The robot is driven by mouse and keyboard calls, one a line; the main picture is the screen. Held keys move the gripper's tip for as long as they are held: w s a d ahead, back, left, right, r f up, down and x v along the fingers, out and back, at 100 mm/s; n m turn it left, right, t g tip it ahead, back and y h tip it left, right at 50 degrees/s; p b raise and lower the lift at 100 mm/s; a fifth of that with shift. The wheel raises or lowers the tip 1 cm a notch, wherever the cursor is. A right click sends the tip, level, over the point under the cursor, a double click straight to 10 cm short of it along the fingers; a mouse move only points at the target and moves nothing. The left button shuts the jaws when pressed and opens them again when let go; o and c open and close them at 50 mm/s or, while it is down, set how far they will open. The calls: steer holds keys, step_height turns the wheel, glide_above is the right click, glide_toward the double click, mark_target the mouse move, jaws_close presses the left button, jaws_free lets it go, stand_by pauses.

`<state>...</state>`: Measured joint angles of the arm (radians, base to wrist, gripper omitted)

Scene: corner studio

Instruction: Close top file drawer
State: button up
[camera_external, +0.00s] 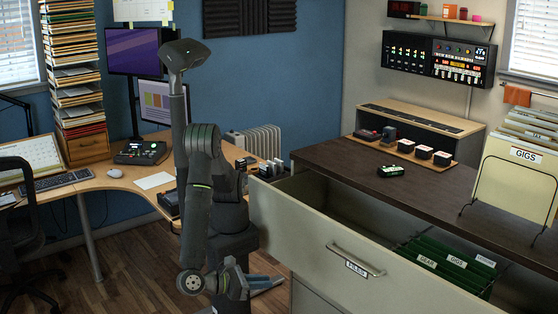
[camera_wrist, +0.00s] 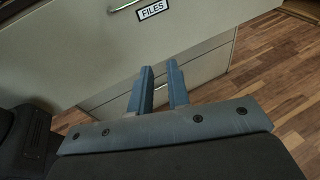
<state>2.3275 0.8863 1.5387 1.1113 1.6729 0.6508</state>
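The top file drawer (camera_external: 315,236) is pulled far out of the cabinet in the external view. Its cream front carries a metal bar handle (camera_external: 356,260) and a "FILES" label, and green hanging folders (camera_external: 445,262) sit inside. My gripper (camera_external: 270,284) is low, to the left of the drawer front and apart from it. In the wrist view, my gripper's blue-grey fingers (camera_wrist: 160,92) point toward the cabinet, with a narrow gap between them and nothing held. The drawer front (camera_wrist: 190,40) with its "FILES" label shows above them, and part of the handle is cut off at the top edge.
A lower drawer front (camera_wrist: 200,72) lies beneath the open drawer. The dark cabinet top (camera_external: 340,158) holds a small green-lit device (camera_external: 390,171) and a folder rack (camera_external: 515,175). A desk (camera_external: 110,183) stands at the left. Wooden floor (camera_external: 140,268) is open left of the arm.

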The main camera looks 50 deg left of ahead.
steer(key=w+d+n+g+y, duration=0.1)
steer(key=w+d+g, duration=0.1)
steer(key=w, duration=0.3)
steer(key=w+d+n+g+y, duration=0.1)
steer(key=w+d+g+y, duration=0.1)
steer(key=w+d, duration=0.3)
steer(key=w+d+n+g+y, duration=0.1)
steer(key=w+d+y, duration=0.1)
steer(key=w+d, duration=0.2)
steer(key=shift+w+d+f+n+g, duration=0.1)
steer(key=shift+w+f+n+g, duration=0.1)
steer(key=shift+w, duration=0.5)
steer(key=shift+w+f+n+g, duration=0.15)
steer(key=shift+w+n+g, duration=0.05)
steer(key=shift+w, duration=0.45)
jaws_close()
glide_toward(360, 285)
step_height(360, 285, down, 4)
steer(key=w, duration=0.3)
steer(key=shift+f, duration=0.25)
steer(key=shift+w, duration=0.6)
steer(key=shift+w, duration=0.15)
